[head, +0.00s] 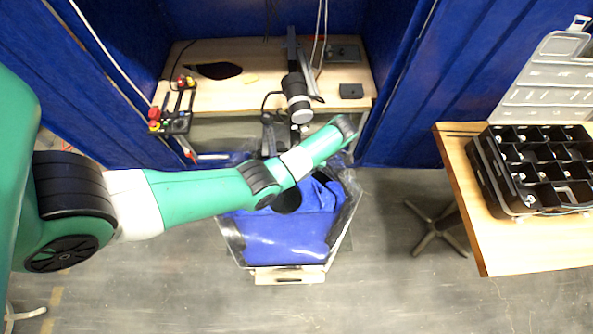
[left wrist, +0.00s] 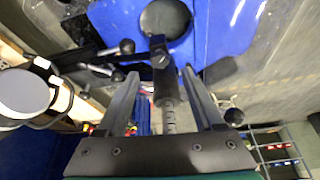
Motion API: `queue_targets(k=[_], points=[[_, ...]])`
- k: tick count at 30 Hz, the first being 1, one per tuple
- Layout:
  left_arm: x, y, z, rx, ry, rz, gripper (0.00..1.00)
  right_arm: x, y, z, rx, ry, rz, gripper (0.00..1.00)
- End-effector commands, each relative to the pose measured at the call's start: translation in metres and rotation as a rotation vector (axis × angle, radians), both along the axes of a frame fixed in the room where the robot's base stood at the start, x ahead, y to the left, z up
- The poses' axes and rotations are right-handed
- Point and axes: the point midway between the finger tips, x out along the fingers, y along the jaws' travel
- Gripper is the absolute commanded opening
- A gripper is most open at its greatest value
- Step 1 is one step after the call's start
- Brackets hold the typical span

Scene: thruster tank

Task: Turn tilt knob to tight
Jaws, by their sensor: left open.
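My left arm crosses the head view from the left and reaches up to the bench. Its gripper is hidden there behind the wrist. In the left wrist view my left gripper (left wrist: 161,75) is open, with one finger on each side of a black handle-like part (left wrist: 163,85). A grey ridged shaft (left wrist: 168,115) continues from that part toward the palm. I cannot tell whether the fingers touch it or whether it is the tilt knob. Several black ball-ended knobs, one of them upper left (left wrist: 127,46), stand nearby. My right gripper is in neither view.
A white-and-black cylindrical device (head: 298,98) sits on a black stand on the wooden bench (head: 230,98). Below is a clear-walled tank (head: 232,240) with blue inside. A red-and-black fixture (head: 176,122) is at left. A compartmented black case (head: 540,170) is at right.

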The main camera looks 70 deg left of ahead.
Motion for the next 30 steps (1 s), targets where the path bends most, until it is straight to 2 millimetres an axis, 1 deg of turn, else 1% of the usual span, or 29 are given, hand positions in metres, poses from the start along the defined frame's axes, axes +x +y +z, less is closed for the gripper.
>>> queue_targets(k=[1, 3, 7, 11, 17, 18, 23, 27, 29, 30], points=[[-0.005, 0.002, -0.013, -0.001, 0.004, 0.001, 0.69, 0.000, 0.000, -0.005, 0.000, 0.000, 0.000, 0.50], [-0.010, 0.004, -0.026, -0.001, 0.004, 0.002, 0.69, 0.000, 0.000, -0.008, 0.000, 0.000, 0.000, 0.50], [-0.016, 0.007, -0.042, 0.000, 0.001, 0.001, 0.69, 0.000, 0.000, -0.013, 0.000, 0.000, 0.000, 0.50], [-0.018, 0.008, -0.048, 0.000, 0.001, 0.000, 0.69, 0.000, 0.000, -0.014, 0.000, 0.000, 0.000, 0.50], [-0.018, 0.009, -0.048, 0.000, 0.000, 0.000, 0.69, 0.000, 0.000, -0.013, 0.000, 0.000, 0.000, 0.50], [-0.018, 0.009, -0.048, 0.000, 0.000, 0.000, 0.67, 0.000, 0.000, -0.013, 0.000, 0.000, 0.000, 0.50], [-0.018, 0.009, -0.048, 0.000, 0.000, 0.001, 0.38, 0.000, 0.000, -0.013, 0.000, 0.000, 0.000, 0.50], [-0.018, 0.009, -0.048, 0.000, 0.000, 0.001, 0.13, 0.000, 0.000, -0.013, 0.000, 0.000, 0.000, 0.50], [-0.018, 0.009, -0.048, 0.000, 0.000, 0.001, 0.02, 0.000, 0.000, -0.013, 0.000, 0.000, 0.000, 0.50], [-0.018, 0.008, -0.048, 0.000, 0.000, 0.001, 0.00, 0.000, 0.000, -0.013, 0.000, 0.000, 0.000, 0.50]])
